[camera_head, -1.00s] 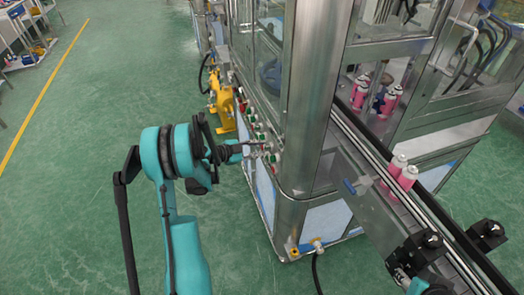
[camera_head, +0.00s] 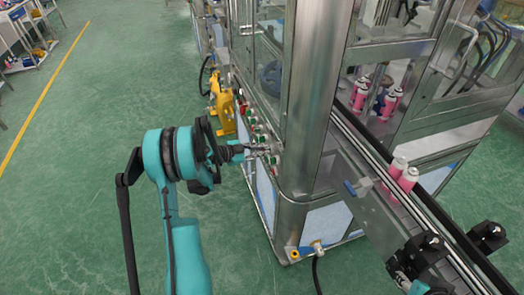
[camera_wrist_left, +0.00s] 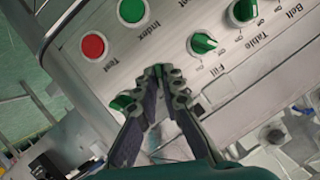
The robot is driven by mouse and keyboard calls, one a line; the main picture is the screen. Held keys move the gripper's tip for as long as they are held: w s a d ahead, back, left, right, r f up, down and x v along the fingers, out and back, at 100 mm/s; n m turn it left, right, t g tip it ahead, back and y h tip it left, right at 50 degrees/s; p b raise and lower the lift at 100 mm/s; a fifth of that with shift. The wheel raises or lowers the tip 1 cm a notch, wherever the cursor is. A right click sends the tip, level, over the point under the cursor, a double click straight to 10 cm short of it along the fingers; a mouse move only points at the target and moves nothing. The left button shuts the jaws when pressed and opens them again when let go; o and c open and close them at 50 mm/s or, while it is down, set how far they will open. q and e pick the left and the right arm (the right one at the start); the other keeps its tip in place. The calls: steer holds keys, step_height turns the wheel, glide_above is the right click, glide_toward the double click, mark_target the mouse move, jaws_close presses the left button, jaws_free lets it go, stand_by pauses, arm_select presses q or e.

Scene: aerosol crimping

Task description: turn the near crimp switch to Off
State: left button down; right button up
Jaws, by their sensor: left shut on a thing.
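My left gripper (camera_head: 264,150) is at the row of controls on the machine's corner panel. In the left wrist view its fingertips (camera_wrist_left: 162,72) are close together over one place in the line of green knobs, shut on a switch they almost wholly cover. Its label and turned position are hidden. One green knob (camera_wrist_left: 122,102) shows partly beside the left finger. On the other side are the knob labelled Fill (camera_wrist_left: 203,43) and the knob labelled Table (camera_wrist_left: 243,12). A teal and dark part of my right arm shows at the bottom right of the head view; its jaw state is unclear.
A red button (camera_wrist_left: 93,46) and a green button (camera_wrist_left: 131,10) are on the same panel. A steel corner post (camera_head: 305,110) rises right of my gripper. Pink cans (camera_head: 406,178) stand on the conveyor (camera_head: 445,222). The green floor (camera_head: 80,150) at left is clear.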

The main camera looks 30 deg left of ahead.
arm_select(q)
steer(key=n+g+h, duration=0.1)
steer(key=n, duration=0.1)
steer(key=n+g+h+b, duration=0.1)
steer(key=n, duration=0.2)
steer(key=n+g+h, duration=0.1)
steer(key=n+h, duration=0.1)
steer(key=shift+w+a+n+g+b, duration=0.25)
steer(key=shift+a+n+g+b, duration=0.05)
steer(key=shift+b, duration=0.05)
stand_by(0.6)
steer(key=c, duration=1.7)
jaws_free()
steer(key=shift+a, duration=0.1)
steer(key=v, duration=1.2)
steer(key=shift+f, duration=0.1)
